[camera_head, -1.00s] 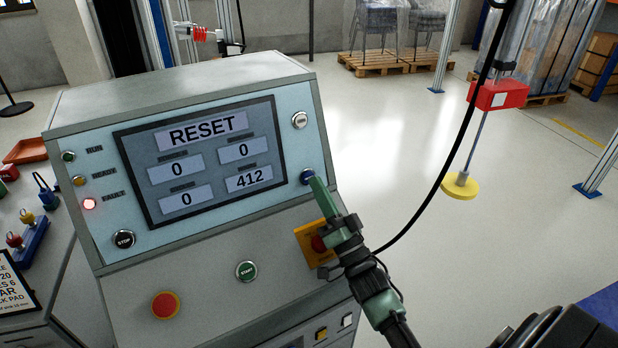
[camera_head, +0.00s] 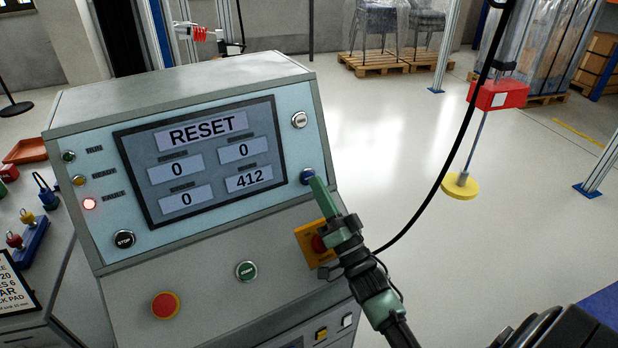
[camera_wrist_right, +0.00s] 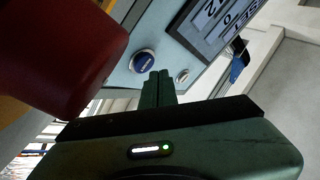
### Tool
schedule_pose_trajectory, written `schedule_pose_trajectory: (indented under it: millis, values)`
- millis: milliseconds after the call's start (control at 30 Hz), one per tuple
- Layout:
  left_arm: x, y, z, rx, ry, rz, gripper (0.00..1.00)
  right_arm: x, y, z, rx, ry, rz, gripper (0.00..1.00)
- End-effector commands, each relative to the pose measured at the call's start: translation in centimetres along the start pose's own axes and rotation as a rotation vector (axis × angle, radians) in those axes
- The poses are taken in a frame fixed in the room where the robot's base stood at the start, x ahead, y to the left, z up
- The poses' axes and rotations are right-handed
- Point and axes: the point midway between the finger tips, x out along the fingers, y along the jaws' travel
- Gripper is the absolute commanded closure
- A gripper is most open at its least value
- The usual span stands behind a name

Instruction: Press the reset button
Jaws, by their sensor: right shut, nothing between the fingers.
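The control panel (camera_head: 285,140) has a screen (camera_head: 205,172) reading RESET, with 0, 0, 0 and 412 below. A blue button (camera_head: 306,176) sits on the panel right of the screen. It also shows in the right wrist view (camera_wrist_right: 143,61), just beyond the fingertips. My right gripper (camera_head: 315,181) is shut and empty, its green fingertips at the blue button's lower right edge. I cannot tell whether they touch it. In the right wrist view the closed fingers (camera_wrist_right: 158,76) point toward the panel beside the button. My left gripper is not in view.
A white button (camera_head: 299,120) is above the blue one. A red emergency knob on a yellow plate (camera_head: 307,233) is close to my right gripper. The red FAULT lamp (camera_head: 89,204) is lit.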

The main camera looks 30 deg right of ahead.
Motion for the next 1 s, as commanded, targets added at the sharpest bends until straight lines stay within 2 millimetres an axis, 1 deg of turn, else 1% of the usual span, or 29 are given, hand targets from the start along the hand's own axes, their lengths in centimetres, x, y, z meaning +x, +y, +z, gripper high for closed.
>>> schedule_pose_trajectory:
  millis: [367, 1000]
  values:
    - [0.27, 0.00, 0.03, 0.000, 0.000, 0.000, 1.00, 0.61, 0.41, 0.43, 0.000, 0.000, -0.001, 1.00]
    - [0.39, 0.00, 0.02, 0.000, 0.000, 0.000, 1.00, 0.82, 0.60, 0.60, 0.000, 0.000, 0.000, 1.00]
